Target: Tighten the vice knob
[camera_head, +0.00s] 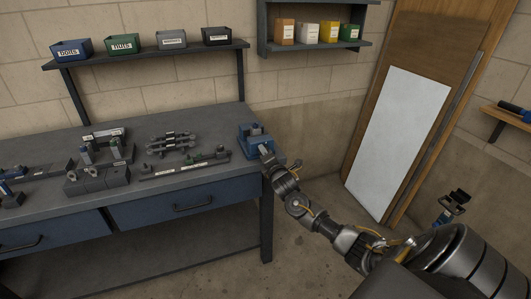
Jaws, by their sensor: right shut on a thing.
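The blue vice (254,136) stands at the right end of the grey workbench, near its corner. My right arm comes in from the lower right. My right gripper (266,149) is at the vice's front right side and is shut on the vice knob, which is largely hidden by the gripper at this distance. I do not see my left gripper.
The workbench (215,125) carries several metal fixtures and tube parts (172,142) left of the vice. A shelf above holds labelled bins (123,46). A white board (400,130) leans at the right. Open floor (315,250) lies in front of the bench.

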